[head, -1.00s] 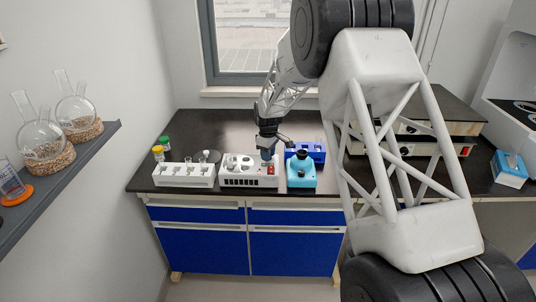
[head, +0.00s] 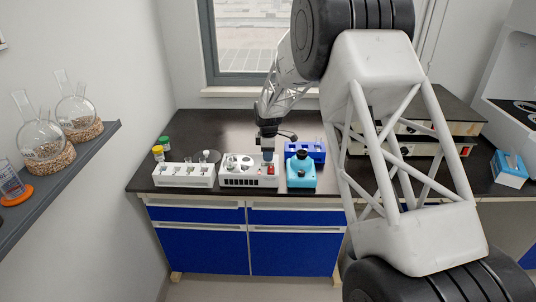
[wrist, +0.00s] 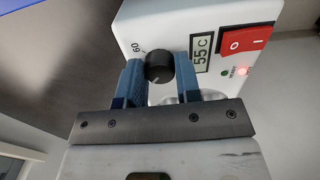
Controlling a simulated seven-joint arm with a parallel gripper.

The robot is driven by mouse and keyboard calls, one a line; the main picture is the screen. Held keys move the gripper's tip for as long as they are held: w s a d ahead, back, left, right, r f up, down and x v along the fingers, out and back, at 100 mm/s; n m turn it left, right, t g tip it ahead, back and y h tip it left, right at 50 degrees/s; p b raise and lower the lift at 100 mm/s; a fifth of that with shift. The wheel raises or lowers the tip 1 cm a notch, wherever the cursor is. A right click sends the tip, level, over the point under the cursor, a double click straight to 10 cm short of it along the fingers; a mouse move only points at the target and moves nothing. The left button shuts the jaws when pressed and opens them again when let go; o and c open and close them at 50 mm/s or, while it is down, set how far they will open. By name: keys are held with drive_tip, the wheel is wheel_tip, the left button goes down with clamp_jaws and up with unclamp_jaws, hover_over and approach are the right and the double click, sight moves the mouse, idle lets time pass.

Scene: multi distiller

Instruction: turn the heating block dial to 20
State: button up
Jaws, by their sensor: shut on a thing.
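The white heating block (head: 233,172) stands on the dark bench in the head view, with my gripper (head: 268,156) over its right end. In the wrist view my gripper (wrist: 159,75) has its two blue fingers shut on the round black dial (wrist: 159,66), one finger on each side. The dial's pointer mark is hard to read. The printed number 60 shows by the dial. The small display (wrist: 202,50) reads 55 C. Beside it is the red power switch (wrist: 246,40), and a small red light glows near it. Other dial numbers are hidden.
A turquoise device (head: 301,174) stands close to the right of the block, with a blue rack (head: 312,152) behind it. A white tube rack (head: 183,175) is to the left, with small capped bottles behind. The bench behind the block is clear.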

drive_tip(key=o, duration=0.9)
drive_tip(key=shift+r, duration=3.9)
